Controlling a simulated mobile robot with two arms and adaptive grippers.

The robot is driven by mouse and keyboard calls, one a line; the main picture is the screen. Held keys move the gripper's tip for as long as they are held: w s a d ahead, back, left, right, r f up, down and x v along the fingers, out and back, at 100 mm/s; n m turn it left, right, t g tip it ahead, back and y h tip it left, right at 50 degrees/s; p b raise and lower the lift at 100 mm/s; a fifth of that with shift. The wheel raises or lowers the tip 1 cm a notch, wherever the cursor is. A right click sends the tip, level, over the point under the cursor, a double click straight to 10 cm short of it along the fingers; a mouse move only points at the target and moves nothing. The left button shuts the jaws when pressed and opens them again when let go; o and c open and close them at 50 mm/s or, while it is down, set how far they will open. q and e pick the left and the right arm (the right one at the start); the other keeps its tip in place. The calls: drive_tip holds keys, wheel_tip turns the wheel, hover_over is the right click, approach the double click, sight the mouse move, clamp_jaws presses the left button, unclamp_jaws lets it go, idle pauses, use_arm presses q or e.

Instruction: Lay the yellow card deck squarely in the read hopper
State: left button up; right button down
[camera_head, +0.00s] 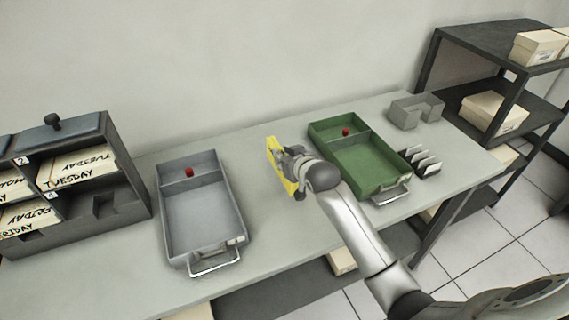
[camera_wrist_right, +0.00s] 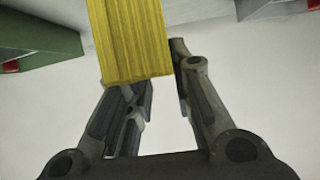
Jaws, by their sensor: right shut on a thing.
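The yellow card deck (camera_head: 273,156) is in my right gripper (camera_head: 291,168), held on edge over the table between the grey tray and the green tray. In the right wrist view the deck (camera_wrist_right: 130,38) is between the fingers of the right gripper (camera_wrist_right: 154,84), and its ridged card edges face the camera. The grey tray (camera_head: 163,209) is left of the gripper and empty. The green tray (camera_head: 327,164) is right of it and also looks empty. Each has a red knob in its back compartment. No label shows which is the read hopper. My left gripper is out of view.
A dark pigeonhole rack (camera_head: 128,190) with labelled decks stands at the left. A grey holder (camera_head: 418,112) and a small slotted rack (camera_head: 427,164) are beside the green tray. Dark shelves (camera_head: 492,47) with boxes stand at the right. The table between the trays is clear.

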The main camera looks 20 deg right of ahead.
drive_tip(key=shift+w+d+f, duration=0.1)
drive_tip(key=shift+w+f, duration=0.25)
drive_tip(key=shift+f+p, duration=0.7)
drive_tip(key=shift+f, duration=0.85)
drive_tip(key=c, duration=1.7)
unclamp_jaws()
drive_tip(key=shift+f, duration=0.25)
drive_tip(key=shift+c, duration=0.2)
drive_tip(key=o, duration=0.5)
drive_tip(key=shift+c, duration=0.2)
drive_tip(key=shift+r, duration=0.15)
